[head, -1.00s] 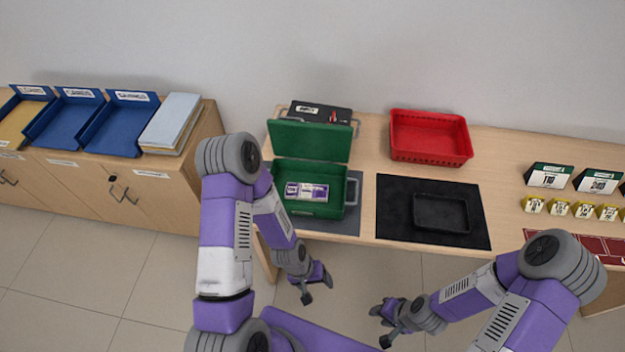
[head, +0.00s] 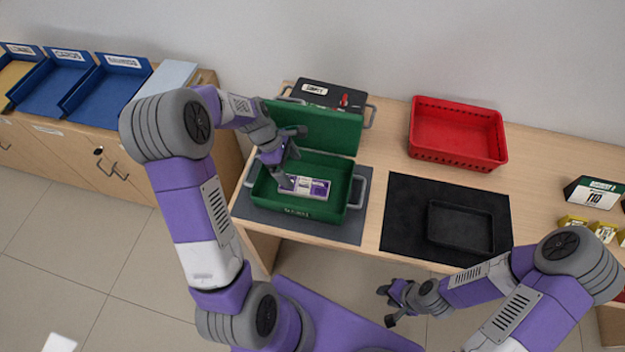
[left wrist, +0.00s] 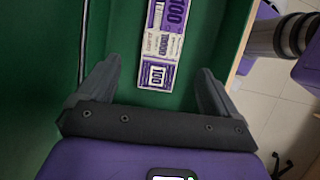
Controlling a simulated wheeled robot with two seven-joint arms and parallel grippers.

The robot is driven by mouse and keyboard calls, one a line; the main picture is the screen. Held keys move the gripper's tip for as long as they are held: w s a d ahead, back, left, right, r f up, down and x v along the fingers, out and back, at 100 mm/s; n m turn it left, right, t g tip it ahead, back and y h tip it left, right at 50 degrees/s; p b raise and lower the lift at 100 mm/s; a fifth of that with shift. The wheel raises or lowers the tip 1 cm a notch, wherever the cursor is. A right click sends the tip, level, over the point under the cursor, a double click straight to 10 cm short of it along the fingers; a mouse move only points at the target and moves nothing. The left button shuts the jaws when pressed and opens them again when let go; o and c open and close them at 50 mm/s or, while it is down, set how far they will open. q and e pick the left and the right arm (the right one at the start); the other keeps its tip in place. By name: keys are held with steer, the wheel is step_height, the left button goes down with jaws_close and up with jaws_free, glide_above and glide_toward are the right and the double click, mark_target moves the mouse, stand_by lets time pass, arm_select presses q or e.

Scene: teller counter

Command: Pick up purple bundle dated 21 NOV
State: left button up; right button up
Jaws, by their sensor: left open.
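The purple and white bundle (head: 306,188) lies flat in the open green box (head: 272,205). In the left wrist view the bundle (left wrist: 162,45) shows "100" print, and I cannot read a date on it. My left gripper (head: 285,178) is over the box at the bundle's left end. In the left wrist view the left gripper (left wrist: 158,85) is open, with the bundle's near end between and just ahead of its fingers. It holds nothing. My right gripper (head: 387,305) is empty in front of the counter, and its fingers look apart.
The green lid (head: 325,130) stands raised behind the box. A dark case (head: 330,95) is behind it. A black tray (head: 460,228) on a black mat (head: 400,215) and a red basket (head: 457,133) are to the right. Blue trays (head: 105,88) stand at left.

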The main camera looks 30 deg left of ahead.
mark_target(303, 185)
arm_select(q)
steer(key=shift+w+d+f, duration=0.1)
steer(key=shift+w+f, duration=0.05)
steer(key=shift+f, duration=0.35)
steer(key=shift+b+x, duration=0.55)
steer(key=shift+x, duration=0.55)
steer(key=b+x, duration=0.1)
steer(key=x, duration=0.2)
steer(key=shift+s+d+f+b, duration=0.25)
steer(key=shift+d+f+b, duration=0.05)
steer(key=shift+w+d+f, duration=0.1)
steer(key=shift+d+f, duration=0.1)
steer(key=shift+f, duration=0.15)
steer(key=shift+c, duration=0.4)
steer(key=shift+r, duration=0.1)
steer(key=c, duration=1.1)
